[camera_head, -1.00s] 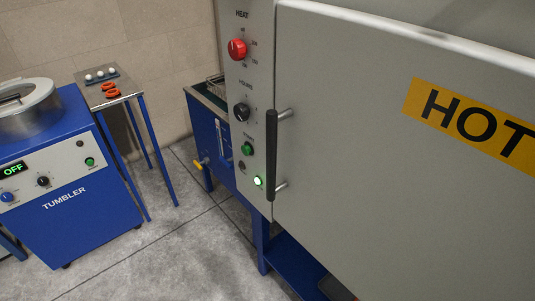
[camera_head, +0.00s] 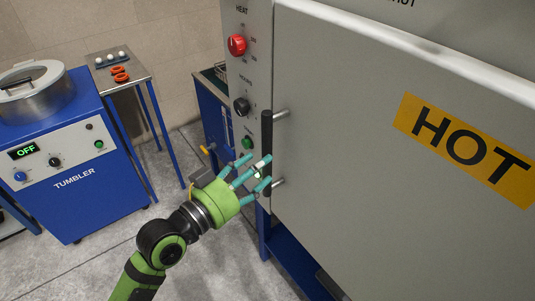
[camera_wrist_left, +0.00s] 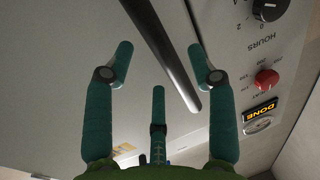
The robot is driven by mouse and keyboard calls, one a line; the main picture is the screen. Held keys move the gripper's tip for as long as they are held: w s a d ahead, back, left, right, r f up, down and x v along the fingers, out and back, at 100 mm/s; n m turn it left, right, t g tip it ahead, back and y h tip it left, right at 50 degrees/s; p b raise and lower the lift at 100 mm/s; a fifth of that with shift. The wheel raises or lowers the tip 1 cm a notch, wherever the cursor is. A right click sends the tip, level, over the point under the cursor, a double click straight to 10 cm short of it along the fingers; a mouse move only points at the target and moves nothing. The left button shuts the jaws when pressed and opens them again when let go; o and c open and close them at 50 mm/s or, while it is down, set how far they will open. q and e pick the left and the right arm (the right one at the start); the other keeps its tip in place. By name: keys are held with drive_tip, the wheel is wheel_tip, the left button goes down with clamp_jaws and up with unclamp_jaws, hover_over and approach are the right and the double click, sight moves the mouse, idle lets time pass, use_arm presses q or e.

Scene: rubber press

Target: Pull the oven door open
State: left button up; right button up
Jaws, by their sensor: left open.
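The grey oven door (camera_head: 360,180) carries a yellow HOT label (camera_head: 465,148) and looks closed against its frame. Its black vertical handle (camera_head: 267,135) stands off the door's left edge on two metal posts. My left gripper (camera_head: 257,172), green with teal fingers, is open at the handle's lower end, and its fingers cover part of that end. In the left wrist view my gripper (camera_wrist_left: 160,48) has the handle (camera_wrist_left: 160,45) running slanted between its two side fingers, with gaps on both sides; I cannot tell how deep it sits. My right gripper is out of view.
The oven's control panel has a red heat knob (camera_head: 237,45), a black hours knob (camera_head: 242,107) and a green button (camera_head: 248,143). The wrist view shows a lit DONE sign (camera_wrist_left: 264,107). A blue tumbler (camera_head: 75,185) and small table (camera_head: 135,75) stand left.

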use_arm(q)
drive_tip(key=x, duration=0.4)
drive_tip(key=shift+w+d+p, duration=0.1)
drive_tip(key=shift+p, duration=0.3)
clamp_jaws()
